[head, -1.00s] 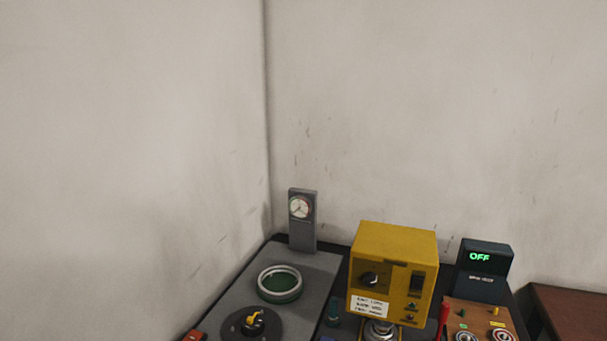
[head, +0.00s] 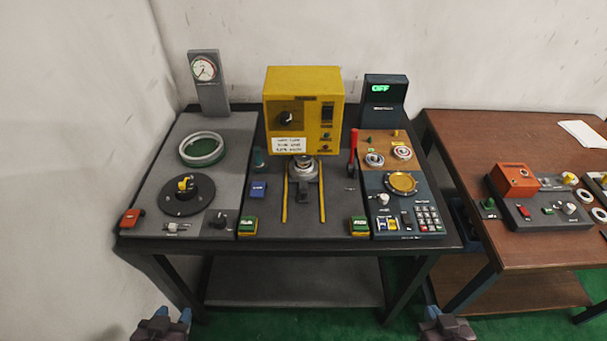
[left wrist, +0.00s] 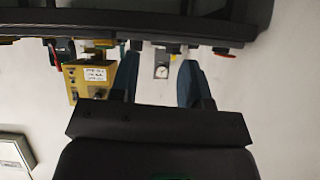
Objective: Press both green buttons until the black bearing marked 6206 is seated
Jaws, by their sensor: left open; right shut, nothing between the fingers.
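Two green buttons sit at the front edge of the dark table, the left one (head: 248,222) and the right one (head: 359,224). Between and behind them stands the yellow press (head: 304,95), with a silvery round part (head: 303,168) below it. I cannot make out a black bearing marked 6206 there. My left gripper (head: 172,316) is open and empty, low in front of the table and left of the left button. My right gripper (head: 432,312) is shut and empty, low in front and right of the right button. Neither touches a button. The left wrist view shows the open left fingers (left wrist: 157,80).
A gauge post (head: 209,85), a green-centred ring (head: 202,149) and a black dial (head: 185,194) are on the left. A display reading OFF (head: 385,95), a red lever (head: 352,150) and a keypad (head: 428,219) are on the right. A brown table (head: 450,135) stands farther right.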

